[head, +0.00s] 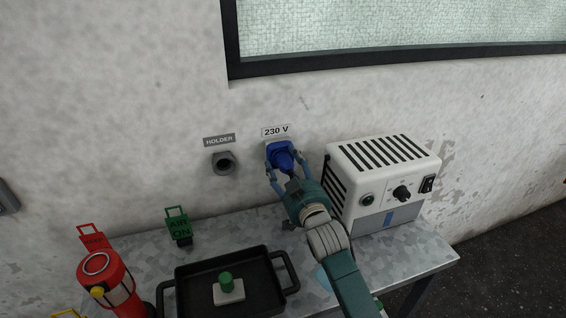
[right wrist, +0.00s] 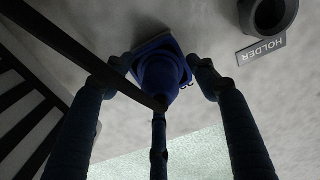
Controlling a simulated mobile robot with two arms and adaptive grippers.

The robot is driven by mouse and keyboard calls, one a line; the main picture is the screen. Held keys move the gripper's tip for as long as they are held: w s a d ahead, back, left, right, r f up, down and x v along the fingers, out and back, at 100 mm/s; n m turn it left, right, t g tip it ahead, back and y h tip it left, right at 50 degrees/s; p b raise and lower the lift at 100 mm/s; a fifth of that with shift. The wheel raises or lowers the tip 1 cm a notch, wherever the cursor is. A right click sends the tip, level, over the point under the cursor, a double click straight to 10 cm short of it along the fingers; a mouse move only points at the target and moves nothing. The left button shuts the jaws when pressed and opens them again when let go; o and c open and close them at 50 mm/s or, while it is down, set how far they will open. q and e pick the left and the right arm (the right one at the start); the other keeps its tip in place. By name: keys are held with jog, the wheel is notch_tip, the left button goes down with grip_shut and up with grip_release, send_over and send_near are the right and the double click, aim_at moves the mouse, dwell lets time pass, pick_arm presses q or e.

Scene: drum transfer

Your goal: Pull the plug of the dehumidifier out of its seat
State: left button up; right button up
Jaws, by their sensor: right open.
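The blue plug (head: 281,153) sits in the wall seat under the 230 V sign (head: 276,130). My right gripper (head: 285,166) reaches up to it from the table side, with its fingers spread on either side of the plug. In the right wrist view the plug (right wrist: 160,72) lies between the open fingertips; whether either fingertip touches it I cannot tell. A dark cable-like bar (right wrist: 75,50) runs from the plug to the upper left. The white dehumidifier (head: 338,166) stands on the table to the right. My left gripper is not in view.
A round dark holder (head: 224,162) is on the wall left of the plug, under its sign. A black tray (head: 187,288) with a green-knobbed piece, a red lantern-like device (head: 100,272) and a green tag (head: 179,226) are on the table. A window frame (head: 400,56) is above.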

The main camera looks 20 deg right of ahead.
dwell(0.4)
grip_shut()
jog(key=shift+p, duration=0.3)
jog(key=shift+s, duration=0.15)
jog(key=shift+s, duration=0.2)
jog(key=shift+s+d+r+p, duration=0.1)
jog(key=shift+s+p, duration=0.7)
jog(key=shift+s, duration=0.55)
jog(key=shift+s+d+p, duration=0.1)
jog(key=shift+s+p, duration=0.7)
jog(key=shift+s, duration=0.5)
jog(key=shift+a, duration=0.1)
